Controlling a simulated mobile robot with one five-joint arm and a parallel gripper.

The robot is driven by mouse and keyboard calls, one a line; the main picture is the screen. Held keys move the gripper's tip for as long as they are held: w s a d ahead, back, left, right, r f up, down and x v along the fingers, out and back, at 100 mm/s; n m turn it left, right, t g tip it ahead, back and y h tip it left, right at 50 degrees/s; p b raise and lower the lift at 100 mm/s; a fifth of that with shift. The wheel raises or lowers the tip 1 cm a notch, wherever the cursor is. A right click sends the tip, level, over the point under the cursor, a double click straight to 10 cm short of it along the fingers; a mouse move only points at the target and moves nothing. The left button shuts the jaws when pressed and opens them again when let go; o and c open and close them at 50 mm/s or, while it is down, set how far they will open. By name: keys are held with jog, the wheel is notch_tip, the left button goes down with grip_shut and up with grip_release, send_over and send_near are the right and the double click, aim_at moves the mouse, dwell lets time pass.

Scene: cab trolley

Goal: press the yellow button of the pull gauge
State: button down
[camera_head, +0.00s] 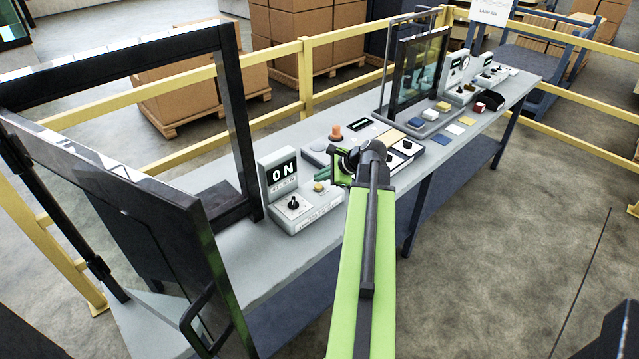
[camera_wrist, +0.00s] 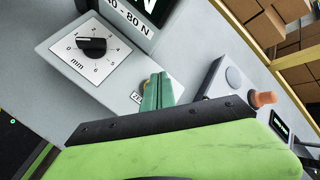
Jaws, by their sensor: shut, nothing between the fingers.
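The pull gauge (camera_head: 291,206) is a pale box on the bench with an upright display reading "0 N" and a black knob (camera_head: 293,203). Its yellow button (camera_head: 319,187) sits right of the knob in the head view. My gripper (camera_head: 322,177) is shut and empty, its green fingertips close by the button. In the wrist view the gripper (camera_wrist: 157,90) is over the gauge's panel (camera_wrist: 110,75), beside a partly covered label. The button is hidden or nearly hidden behind the fingers there; I cannot tell whether they touch it.
A neighbouring device with an orange knob (camera_head: 336,131) stands just right of the gauge. A dark open-door frame (camera_head: 238,120) stands on the left. Farther right are a framed glass panel (camera_head: 418,70), small coloured blocks and more gauges. The bench front (camera_head: 262,262) is clear.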

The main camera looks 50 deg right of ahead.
aim_at(321, 187)
notch_tip(321, 187, up, 5)
jog(key=p, duration=0.5)
dwell(0.8)
jog(key=shift+s+f, duration=0.1)
